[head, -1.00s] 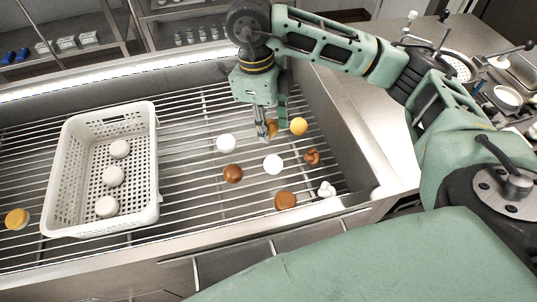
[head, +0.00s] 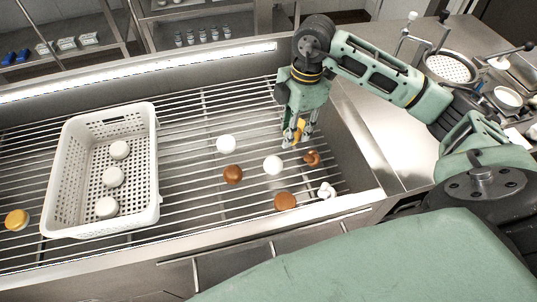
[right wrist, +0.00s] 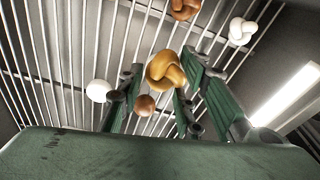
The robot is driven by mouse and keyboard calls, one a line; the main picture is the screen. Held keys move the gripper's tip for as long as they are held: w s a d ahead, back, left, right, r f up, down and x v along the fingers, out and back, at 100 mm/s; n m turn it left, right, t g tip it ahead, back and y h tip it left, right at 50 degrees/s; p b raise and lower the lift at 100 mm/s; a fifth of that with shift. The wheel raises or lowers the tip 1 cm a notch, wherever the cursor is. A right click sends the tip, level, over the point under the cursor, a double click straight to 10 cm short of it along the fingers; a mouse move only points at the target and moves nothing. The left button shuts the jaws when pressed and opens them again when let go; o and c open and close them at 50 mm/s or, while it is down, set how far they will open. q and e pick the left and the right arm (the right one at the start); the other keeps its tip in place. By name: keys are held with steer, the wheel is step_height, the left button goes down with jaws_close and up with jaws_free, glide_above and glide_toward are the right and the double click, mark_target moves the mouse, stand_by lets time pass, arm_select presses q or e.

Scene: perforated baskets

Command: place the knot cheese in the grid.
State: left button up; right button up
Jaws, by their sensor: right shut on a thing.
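The golden knot cheese (right wrist: 165,72) sits between the fingers of my right gripper (right wrist: 158,95) in the right wrist view. In the head view my right gripper (head: 297,138) points down at the right part of the wire rack, shut on the knot cheese (head: 300,127), which its fingers partly hide. The white perforated basket (head: 152,213), likely the grid named, stands on the left of the rack with three white rounds in it. My left gripper is not in view.
On the rack near my right gripper lie white rounds (head: 226,144), brown rounds (head: 233,174), a brown knot (head: 312,157) and a white knot (head: 327,190). A yellow round (head: 16,219) lies left of the basket. Metal walls edge the rack.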

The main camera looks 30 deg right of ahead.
steer(key=shift+w+f, duration=0.15)
steer(key=shift+w, duration=0.1)
steer(key=shift+m, duration=0.3)
steer(key=w+f, duration=0.2)
steer(key=w, duration=0.1)
steer(key=w+a+f, duration=0.1)
steer(key=w+f, duration=0.1)
steer(key=w, duration=0.2)
steer(key=w+a+f+p, duration=0.1)
steer(key=w+f, duration=0.1)
steer(key=w, duration=0.1)
steer(key=shift+w+a+f, duration=0.1)
steer(key=shift+w+f, duration=0.25)
steer(key=shift+w, duration=0.05)
steer(key=shift+f+p, duration=0.4)
steer(key=shift+f, duration=1.2)
steer(key=shift+w+f, duration=0.1)
steer(key=shift+f, duration=0.35)
steer(key=shift+f, duration=0.15)
steer(key=o, duration=1.1)
